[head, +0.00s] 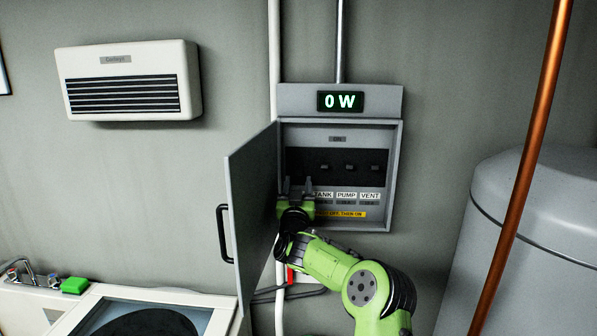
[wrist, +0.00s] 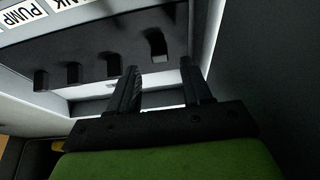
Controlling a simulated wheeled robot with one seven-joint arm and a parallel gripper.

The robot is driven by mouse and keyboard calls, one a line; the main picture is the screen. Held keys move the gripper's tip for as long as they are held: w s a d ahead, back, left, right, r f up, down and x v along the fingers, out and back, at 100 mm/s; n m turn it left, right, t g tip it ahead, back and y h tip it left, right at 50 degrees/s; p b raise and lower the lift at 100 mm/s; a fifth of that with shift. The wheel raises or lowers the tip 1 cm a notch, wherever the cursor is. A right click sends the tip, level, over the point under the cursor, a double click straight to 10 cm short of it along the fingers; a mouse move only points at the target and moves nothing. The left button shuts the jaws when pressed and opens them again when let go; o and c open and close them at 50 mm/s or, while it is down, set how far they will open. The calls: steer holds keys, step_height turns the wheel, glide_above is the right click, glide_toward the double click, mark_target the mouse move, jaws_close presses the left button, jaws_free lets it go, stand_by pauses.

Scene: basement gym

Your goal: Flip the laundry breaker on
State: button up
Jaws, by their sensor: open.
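The grey breaker panel (head: 338,225) is on the wall with its door (head: 252,200) swung open to the left. Three black switches show in the head view above the labels TANK (head: 323,195), PUMP (head: 346,195) and VENT (head: 369,195). My gripper (head: 297,185) is open at the row's left end and hides what lies there. In the wrist view the labels are upside down. A switch (wrist: 157,42) at the row's end lies just beyond and between my open fingertips (wrist: 160,68). No LAUNDRY label is readable; contact cannot be told.
A display (head: 340,101) above the panel reads 0 W. The open door stands close to my gripper's left side. A copper pipe (head: 525,170) and a grey tank (head: 550,220) are at the right. A washer (head: 140,295) and a green block (head: 75,286) are at the lower left.

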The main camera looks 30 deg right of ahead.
mark_target(299, 173)
steer(key=p+x, duration=0.1)
steer(key=x, duration=0.2)
steer(key=shift+r, duration=0.2)
steer(key=shift+w, duration=0.1)
jaws_close()
